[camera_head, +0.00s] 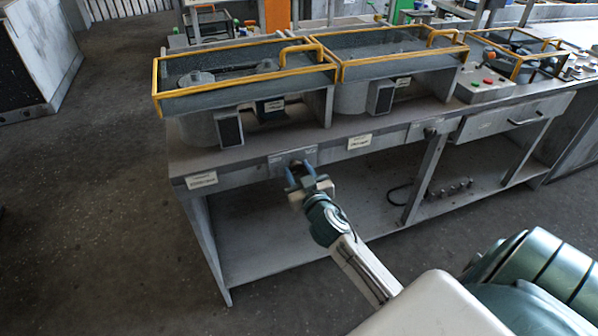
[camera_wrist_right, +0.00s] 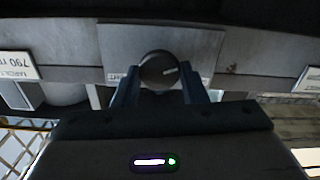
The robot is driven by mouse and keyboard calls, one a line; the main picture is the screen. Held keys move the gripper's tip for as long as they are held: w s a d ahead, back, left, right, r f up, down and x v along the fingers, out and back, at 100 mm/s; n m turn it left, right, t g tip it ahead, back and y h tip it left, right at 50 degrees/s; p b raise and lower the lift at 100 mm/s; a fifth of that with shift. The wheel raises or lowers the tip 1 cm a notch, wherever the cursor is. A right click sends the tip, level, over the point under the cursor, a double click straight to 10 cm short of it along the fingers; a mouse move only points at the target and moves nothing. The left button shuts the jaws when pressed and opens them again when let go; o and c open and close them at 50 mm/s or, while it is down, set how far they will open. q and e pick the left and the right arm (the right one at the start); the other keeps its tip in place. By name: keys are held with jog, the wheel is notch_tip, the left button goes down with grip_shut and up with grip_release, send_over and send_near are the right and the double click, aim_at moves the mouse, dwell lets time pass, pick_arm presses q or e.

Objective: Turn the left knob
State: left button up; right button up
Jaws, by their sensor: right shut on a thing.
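The left knob (camera_wrist_right: 158,70) is a dark round dial with a light pointer line, on a grey plate (camera_wrist_right: 205,42) on the bench's front edge. In the head view the plate (camera_head: 280,161) shows, but the knob is hidden by my gripper. My right gripper (camera_head: 303,168) reaches up to this plate. In the right wrist view its two blue fingers (camera_wrist_right: 158,92) stand on either side of the knob, shut on it. The pointer line lies nearly level in that view, slightly tilted. My left gripper is out of view.
The grey bench (camera_head: 240,171) carries yellow-railed trays (camera_head: 245,92) above its top. A second plate (camera_head: 432,128) sits farther right on the front edge, near a support leg (camera_head: 425,175). A lower shelf (camera_head: 270,245) lies beneath.

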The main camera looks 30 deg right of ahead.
jog(key=n+p, duration=0.1)
jog(key=n, duration=0.2)
jog(key=shift+a, duration=0.1)
jog(key=n+p, duration=0.1)
jog(key=n, duration=0.3)
jog(key=shift+n, duration=0.9)
jog(key=n+p, duration=0.2)
jog(key=n, duration=0.2)
jog(key=shift+f+n, duration=0.1)
jog(key=shift+n, duration=0.2)
jog(key=n+p, duration=0.1)
jog(key=n, duration=0.3)
jog(key=shift+a+f, duration=0.1)
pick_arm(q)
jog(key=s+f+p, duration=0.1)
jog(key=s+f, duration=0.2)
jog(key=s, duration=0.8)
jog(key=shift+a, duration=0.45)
pick_arm(e)
jog(key=shift+f+n, duration=0.15)
jog(key=shift+n, duration=1.75)
jog(key=o, duration=1)
jog(key=shift+c, duration=0.2)
